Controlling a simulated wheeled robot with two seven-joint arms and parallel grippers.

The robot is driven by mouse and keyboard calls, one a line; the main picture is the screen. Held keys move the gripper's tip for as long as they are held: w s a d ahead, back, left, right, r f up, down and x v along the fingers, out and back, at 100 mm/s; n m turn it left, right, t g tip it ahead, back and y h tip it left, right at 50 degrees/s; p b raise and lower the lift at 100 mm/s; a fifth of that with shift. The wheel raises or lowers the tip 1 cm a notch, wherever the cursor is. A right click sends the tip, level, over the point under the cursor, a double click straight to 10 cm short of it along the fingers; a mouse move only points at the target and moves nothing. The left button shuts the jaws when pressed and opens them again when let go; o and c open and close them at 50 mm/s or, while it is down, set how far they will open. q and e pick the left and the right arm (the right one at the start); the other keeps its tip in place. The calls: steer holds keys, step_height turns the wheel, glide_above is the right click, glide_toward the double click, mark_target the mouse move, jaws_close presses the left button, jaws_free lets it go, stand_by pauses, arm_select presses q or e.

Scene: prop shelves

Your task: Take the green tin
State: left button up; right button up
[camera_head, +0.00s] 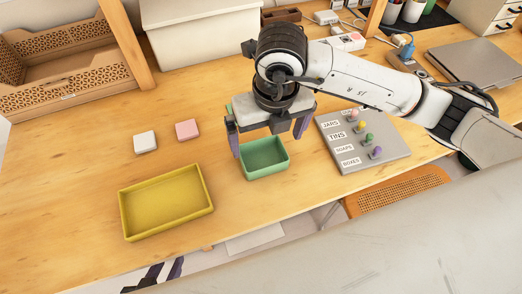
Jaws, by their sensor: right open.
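A green open-topped box (264,166) stands on the wooden table near its front edge, right of the yellow tray. No label shows on it, so I cannot tell if it is the green tin. A small pale green piece (229,108) peeks out behind my right gripper, mostly hidden. My right gripper (268,141) is open, its fingers pointing down, one over the left side of the green box and one near its back right. Nothing shows between its fingers.
A yellow tray (205,213) stands at front left. White (145,142) and pink (187,130) blocks lie behind it. A grey board (385,152) with labels and coloured knobs is at right. A white bin (200,35) and wooden crate (75,77) stand behind.

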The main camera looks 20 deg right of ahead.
mark_target(262, 159)
steer(key=f, duration=0.4)
steer(key=f+p, duration=0.1)
steer(key=f, duration=0.1)
steer(key=shift+w+a+f, duration=0.3)
steer(key=shift+w+a, duration=0.05)
steer(key=shift+a, duration=0.05)
steer(key=c, duration=1.1)
